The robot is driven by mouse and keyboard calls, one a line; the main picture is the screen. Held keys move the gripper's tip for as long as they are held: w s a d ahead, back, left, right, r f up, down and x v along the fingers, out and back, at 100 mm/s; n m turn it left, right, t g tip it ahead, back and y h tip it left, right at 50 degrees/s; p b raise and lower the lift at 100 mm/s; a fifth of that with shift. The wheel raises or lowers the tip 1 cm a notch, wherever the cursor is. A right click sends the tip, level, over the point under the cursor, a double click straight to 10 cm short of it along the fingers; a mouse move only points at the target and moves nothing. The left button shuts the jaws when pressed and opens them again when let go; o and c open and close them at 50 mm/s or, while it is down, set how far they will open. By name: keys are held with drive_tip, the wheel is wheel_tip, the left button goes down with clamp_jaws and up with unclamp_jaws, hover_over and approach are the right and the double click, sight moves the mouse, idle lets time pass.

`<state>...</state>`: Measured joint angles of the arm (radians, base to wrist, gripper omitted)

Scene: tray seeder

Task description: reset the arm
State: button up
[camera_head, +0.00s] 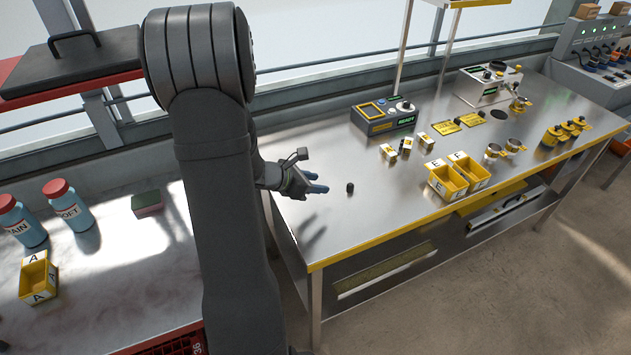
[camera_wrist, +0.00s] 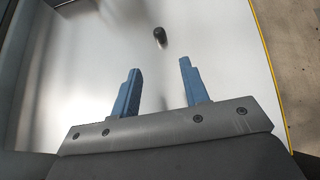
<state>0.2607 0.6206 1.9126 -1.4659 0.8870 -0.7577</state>
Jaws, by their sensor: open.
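My gripper (camera_head: 318,183) hangs over the left end of the steel table (camera_head: 350,232), its blue fingers pointing right. In the wrist view my gripper (camera_wrist: 160,88) is open, with nothing between its two blue fingers. A small dark cylinder (camera_head: 350,188) stands on the table just right of the fingertips and apart from them. It also shows in the wrist view (camera_wrist: 160,36), beyond the fingers. My arm hides part of the table's left edge in the head view.
Yellow bins (camera_head: 447,182) marked E and F stand near the table's middle front. A dark box reading READY (camera_head: 385,118) stands behind them. Left is another bench with red-capped bottles (camera_head: 68,206), a yellow A bin (camera_head: 38,280) and a green-topped block (camera_head: 146,203). The table's left front is mostly clear.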

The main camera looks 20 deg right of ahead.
sight(347, 187)
drive_tip(key=shift+d, duration=0.1)
drive_tip(key=x, duration=1.2)
drive_tip(key=shift+f, duration=0.2)
drive_tip(key=shift+r, duration=1.75)
